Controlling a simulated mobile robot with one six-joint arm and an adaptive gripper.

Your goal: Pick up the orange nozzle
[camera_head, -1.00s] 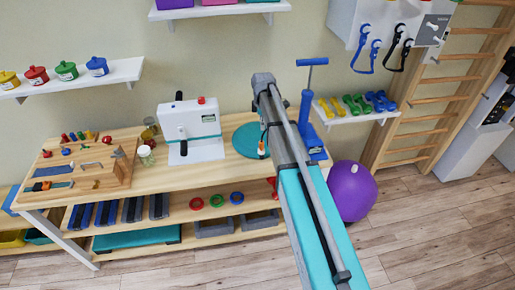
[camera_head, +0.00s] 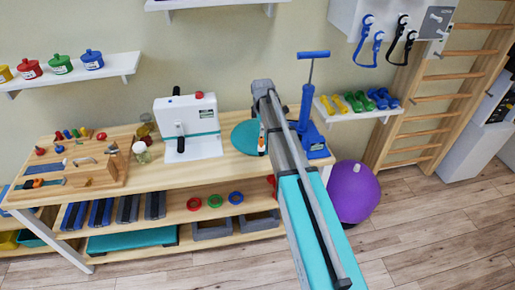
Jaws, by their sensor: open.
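A small upright white item with an orange part (camera_head: 261,143) stands at the teal round mat (camera_head: 243,137) on the wooden bench, right against the edge of my arm in the picture. It may be the orange nozzle; it is too small to tell. Another small orange piece (camera_head: 38,183) lies on the wooden board at the bench's left end, and its shape is unclear. My arm reaches from the lower right up over the bench and covers part of the mat. My gripper is hidden behind the arm, so its fingers do not show.
A white device (camera_head: 187,125) stands left of the mat. A blue pump-like stand (camera_head: 308,115) is close on the arm's right. The wooden board (camera_head: 105,172) holds several small parts. A purple ball (camera_head: 352,190) sits on the floor. Bare bench top lies in front of the white device.

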